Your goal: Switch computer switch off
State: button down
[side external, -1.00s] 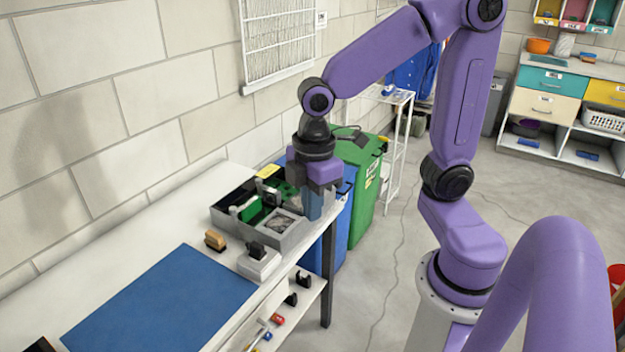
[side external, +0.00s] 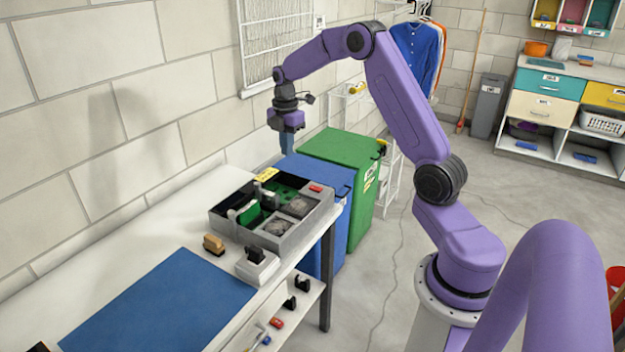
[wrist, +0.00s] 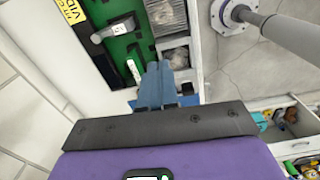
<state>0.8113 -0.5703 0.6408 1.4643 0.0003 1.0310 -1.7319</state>
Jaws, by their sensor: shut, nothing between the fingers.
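An open grey computer case (side external: 285,238) sits at the far end of the white bench, with a green circuit board and two fans in it. The board (wrist: 113,45) also shows in the wrist view. A small red part (side external: 316,188), possibly the switch, is on the case's far right rim; whether it is on or off is too small to tell.
A blue bin (side external: 330,262) and a green bin (side external: 362,215) stand beyond the bench. A white device with a black top (side external: 257,264), a brown brush (side external: 213,244) and a blue mat (side external: 160,305) lie on the bench. A wire rack hangs on the wall.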

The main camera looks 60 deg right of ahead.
jog(key=n, duration=0.1)
send_over(313, 186)
notch_tip(313, 186, down, 3)
jog(key=shift+f, duration=0.2)
jog(key=shift+a, duration=0.1)
notch_tip(313, 186, down, 14)
jog(key=shift+f, duration=0.1)
jog(key=shift+f, duration=0.1)
dwell(0.6)
jog(key=shift+s, duration=0.1)
jog(key=shift+s+r, duration=0.3)
jog(key=shift+s, duration=0.3)
notch_tip(313, 186, up, 14)
jog(key=w, duration=0.2)
dwell(0.5)
